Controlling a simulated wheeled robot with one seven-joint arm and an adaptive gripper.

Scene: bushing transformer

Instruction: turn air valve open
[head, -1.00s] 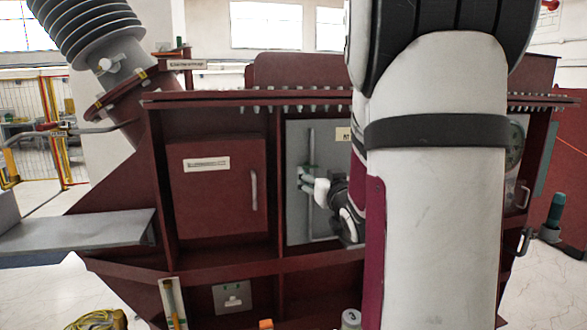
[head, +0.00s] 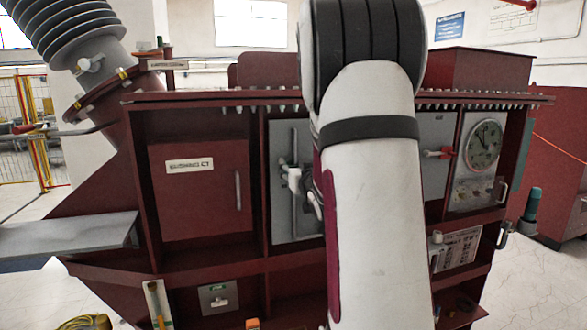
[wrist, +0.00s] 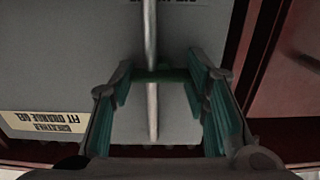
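A grey panel (head: 281,215) on the dark red transformer carries a thin vertical metal rod (head: 295,148). My gripper (head: 288,176) is in front of this panel in the head view, small and partly hidden by my arm. In the wrist view my gripper (wrist: 165,98) has its green-padded fingers spread apart, with the rod (wrist: 152,105) passing between them and no visible contact on either side. A dark green crosspiece (wrist: 160,74) lies across the rod between the fingers. A red-handled fitting (head: 440,153) sits on another grey panel to the right of my arm. I cannot tell which part is the air valve.
A red cabinet door (head: 201,190) with a handle is left of the grey panel. A round gauge (head: 485,145) is at the right. A grey ledge (head: 68,232) juts out at the left. Pale floor (head: 530,285) is clear at the lower right.

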